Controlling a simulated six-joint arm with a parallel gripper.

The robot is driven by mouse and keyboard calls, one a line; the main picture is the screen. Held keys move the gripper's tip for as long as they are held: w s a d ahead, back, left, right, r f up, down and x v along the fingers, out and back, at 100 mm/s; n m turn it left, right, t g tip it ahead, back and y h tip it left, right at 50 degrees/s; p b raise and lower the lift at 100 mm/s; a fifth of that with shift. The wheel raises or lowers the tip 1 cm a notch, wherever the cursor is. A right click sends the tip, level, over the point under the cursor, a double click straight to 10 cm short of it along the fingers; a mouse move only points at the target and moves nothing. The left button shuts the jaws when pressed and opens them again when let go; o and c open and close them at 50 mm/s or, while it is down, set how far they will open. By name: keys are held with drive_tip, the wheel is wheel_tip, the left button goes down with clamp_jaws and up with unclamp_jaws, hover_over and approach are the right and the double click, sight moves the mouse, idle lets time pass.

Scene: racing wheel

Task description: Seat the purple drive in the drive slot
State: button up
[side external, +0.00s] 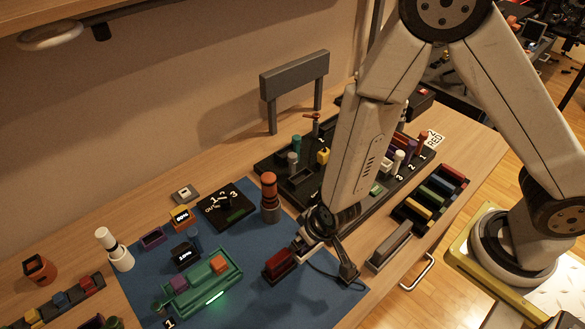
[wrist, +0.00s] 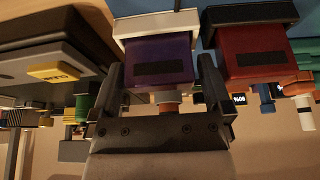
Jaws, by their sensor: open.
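The purple drive (wrist: 160,58) is a purple block with a dark label strip and a pale cap, near the top middle of the wrist view. My gripper (wrist: 160,82) is open, with one finger on either side of the drive; I cannot tell whether they touch it. In the side view my gripper (side external: 325,262) is low over the right part of the blue mat, and I cannot make out the purple drive there. A similar red drive (wrist: 248,45) is beside the purple one; a red block (side external: 279,265) is left of my gripper. I cannot tell which opening is the drive slot.
A green tray (side external: 190,300) with an orange block (side external: 219,264) is at the mat's left. A dark numbered panel (side external: 228,207) and an orange-topped cylinder (side external: 269,195) stand behind. A rack of coloured bars (side external: 432,199) is at right. Bare blue mat (side external: 250,297) lies at the front.

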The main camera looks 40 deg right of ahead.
drive_tip(key=shift+c, duration=0.2)
drive_tip(key=c, duration=1.1)
drive_tip(key=shift+r, duration=0.15)
drive_tip(key=shift+r, duration=13.9)
drive_tip(key=shift+w+f, duration=0.1)
drive_tip(key=w+d+f+m+h, duration=0.1)
drive_tip(key=w+d+f+m, duration=0.2)
drive_tip(key=w+d+f, duration=0.4)
drive_tip(key=w+d+f+m+h, duration=0.1)
drive_tip(key=w+d+f+m, duration=0.3)
drive_tip(key=d, duration=0.5)
drive_tip(key=shift+n, duration=0.6)
drive_tip(key=shift+w+r, duration=0.2)
drive_tip(key=shift+r, duration=0.7)
drive_tip(key=shift+w+r, duration=0.15)
drive_tip(key=shift+r, duration=0.7)
drive_tip(key=shift+w+r, duration=0.2)
drive_tip(key=shift+r, duration=0.7)
